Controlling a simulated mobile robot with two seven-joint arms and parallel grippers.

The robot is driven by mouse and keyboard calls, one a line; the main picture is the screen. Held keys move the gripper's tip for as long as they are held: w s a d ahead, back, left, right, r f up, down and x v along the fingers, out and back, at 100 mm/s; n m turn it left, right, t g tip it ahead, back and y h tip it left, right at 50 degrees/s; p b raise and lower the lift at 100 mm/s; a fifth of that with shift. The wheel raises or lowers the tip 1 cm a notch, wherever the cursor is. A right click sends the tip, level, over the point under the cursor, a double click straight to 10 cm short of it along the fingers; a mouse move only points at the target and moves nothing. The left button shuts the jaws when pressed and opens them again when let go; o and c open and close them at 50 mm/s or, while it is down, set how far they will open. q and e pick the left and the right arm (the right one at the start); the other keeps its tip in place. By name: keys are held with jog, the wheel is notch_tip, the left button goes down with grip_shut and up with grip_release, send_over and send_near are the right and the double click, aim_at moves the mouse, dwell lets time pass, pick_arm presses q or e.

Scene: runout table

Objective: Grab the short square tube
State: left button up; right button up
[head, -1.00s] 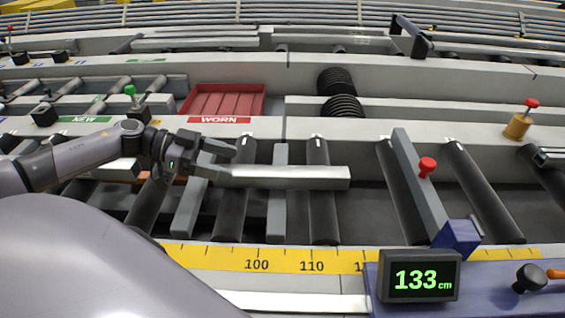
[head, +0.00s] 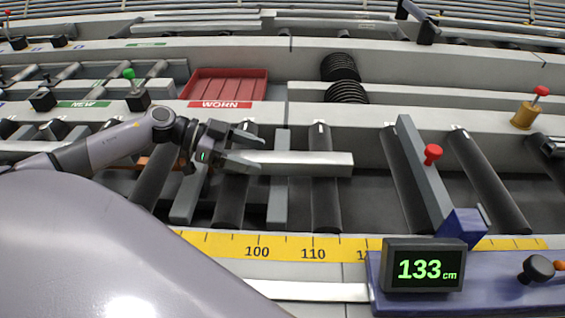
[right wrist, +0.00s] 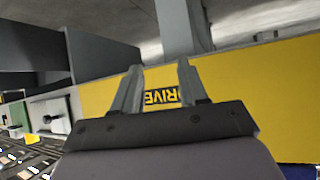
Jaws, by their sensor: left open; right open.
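A short silver square tube (head: 310,164) lies left to right across the dark rollers in the head view. My left gripper (head: 259,152) is open at the tube's left end. One finger shows above the tube and one lower, overlapping its left end. I cannot tell whether the fingers straddle the tube or hover over it; nothing is gripped. My right gripper (right wrist: 160,65) is open and empty in the right wrist view, in front of a yellow panel (right wrist: 260,85) with dark lettering. The tube is not in that view.
A grey stop bar with a red knob (head: 433,153) stands right of the tube. A yellow scale (head: 285,248) and a display reading 133 cm (head: 424,268) lie in front. A red WORN tray (head: 262,86) and black discs (head: 346,92) are behind.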

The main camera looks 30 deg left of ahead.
pick_arm(q)
jog(key=shift+w+d+f, duration=0.15)
jog(key=shift+w+d, duration=0.05)
jog(key=shift+d, duration=0.1)
jog(key=c, duration=1.3)
jog(key=shift+c, duration=0.2)
jog(key=shift+r, duration=0.2)
